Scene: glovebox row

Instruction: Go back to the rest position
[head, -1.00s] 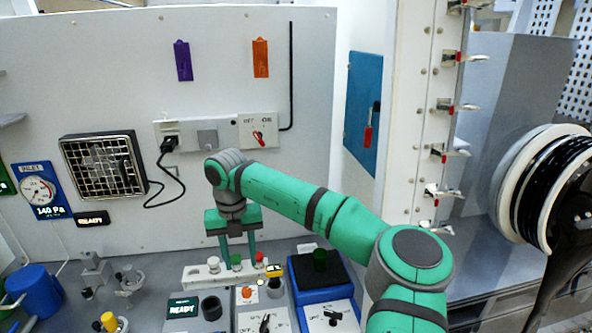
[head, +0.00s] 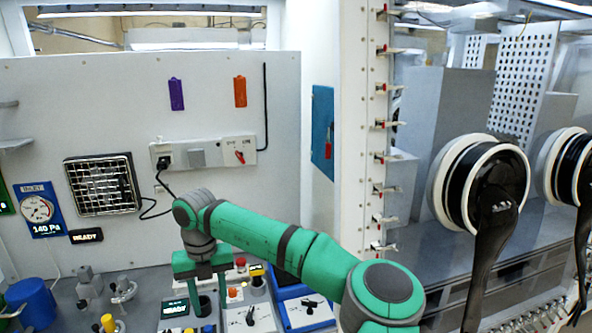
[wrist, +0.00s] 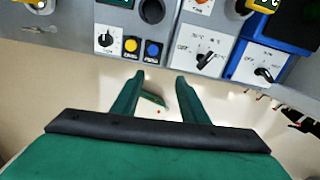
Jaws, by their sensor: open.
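My gripper (head: 206,296) hangs from the green arm at the lower middle of the head view, over the front part of the bench. In the wrist view, the two green fingers of my gripper (wrist: 161,78) stand apart with nothing between them. Pale floor shows behind most of their length, and their tips lie near the bench's front edge.
Panels with black knobs (head: 250,316) and a blue unit (head: 300,292) stand close to the right of my gripper. A blue mug (head: 30,298) and small fixtures (head: 122,288) stand at the left. Black gloves (head: 490,195) hang from glovebox ports at the right.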

